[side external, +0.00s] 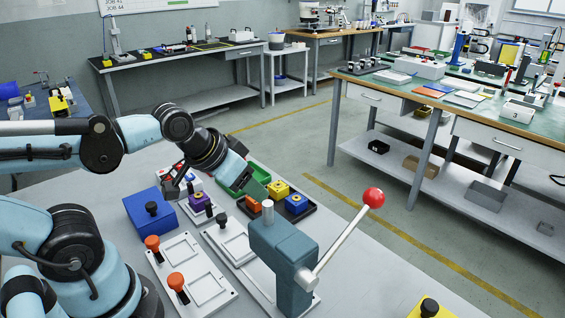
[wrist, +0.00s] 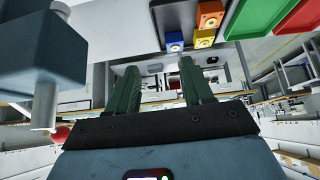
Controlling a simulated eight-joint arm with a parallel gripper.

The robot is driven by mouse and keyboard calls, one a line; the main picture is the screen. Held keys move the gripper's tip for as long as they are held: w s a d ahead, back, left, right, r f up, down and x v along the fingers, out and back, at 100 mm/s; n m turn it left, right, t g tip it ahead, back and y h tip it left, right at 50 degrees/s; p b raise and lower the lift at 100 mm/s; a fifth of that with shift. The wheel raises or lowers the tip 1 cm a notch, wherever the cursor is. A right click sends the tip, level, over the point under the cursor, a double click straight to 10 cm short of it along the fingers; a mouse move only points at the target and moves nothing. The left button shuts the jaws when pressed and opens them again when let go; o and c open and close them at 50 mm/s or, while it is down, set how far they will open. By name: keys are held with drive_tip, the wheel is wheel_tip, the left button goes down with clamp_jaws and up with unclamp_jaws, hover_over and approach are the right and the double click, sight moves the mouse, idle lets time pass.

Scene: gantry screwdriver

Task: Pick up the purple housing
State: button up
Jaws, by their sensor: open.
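The purple housing (side external: 198,201) sits on the work table in the side external view, just right of a blue box. Dark fixture parts stand close around it, so its lower part is hard to make out. I cannot find it in the wrist view. My gripper (side external: 257,189) is in the air to the right of the purple housing, near the press and the dark tray. In the wrist view my gripper's two green fingers (wrist: 160,82) are spread apart with nothing between them.
A teal press (side external: 283,252) with a red-knobbed lever stands front right. A dark tray holds orange (wrist: 210,13), yellow (wrist: 204,39) and blue (wrist: 174,41) housings. Green (wrist: 255,15) and red (wrist: 302,14) trays lie beyond. A blue box (side external: 146,216) and white fixture plates (side external: 203,262) stand left.

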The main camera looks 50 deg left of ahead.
drive_tip(key=n, duration=0.1)
drive_tip(key=n+g, duration=0.2)
drive_tip(key=n, duration=3.3)
approach(197, 195)
drive_tip(key=shift+w+a+f+g, duration=0.1)
drive_tip(key=shift+w+f+g, duration=0.05)
drive_tip(key=shift+w+f, duration=0.5)
drive_tip(key=shift+w+f+g, duration=0.15)
drive_tip(key=shift+w+f, duration=0.25)
drive_tip(key=shift+f, duration=0.45)
drive_tip(key=shift+x, duration=2.9)
drive_tip(key=shift+s, duration=0.15)
drive_tip(key=shift+c, duration=0.5)
drive_tip(key=c, duration=0.7)
